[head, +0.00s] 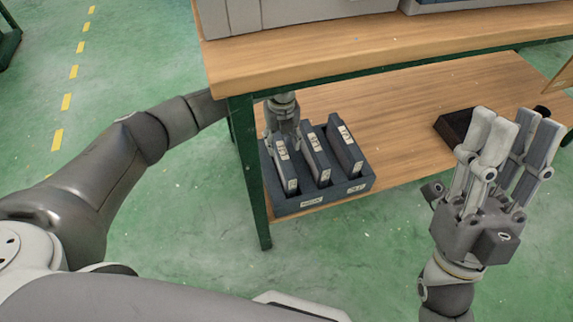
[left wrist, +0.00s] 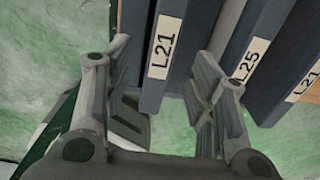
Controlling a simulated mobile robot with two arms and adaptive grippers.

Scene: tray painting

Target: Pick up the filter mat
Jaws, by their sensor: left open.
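The filter mats are dark blue upright panels with white labels, standing in a dark blue rack (head: 322,198) on the lower shelf. The leftmost mat (head: 278,173) is marked L21 in the left wrist view (left wrist: 177,45). My left gripper (head: 284,135) reaches in under the table top. It is open, with one finger on each side of the L21 mat (left wrist: 163,85); I cannot tell whether they touch it. The right finger is between L21 and the L25 mat (left wrist: 252,55). My right gripper (head: 509,135) is open and empty, in front of the shelf on the right.
The wooden table top (head: 290,42) lies just above the rack, and its green leg (head: 250,175) stands beside my left arm. A third mat (head: 345,148) stands at the right of the rack. A dark box (head: 453,127) sits further right on the lower shelf (head: 400,105).

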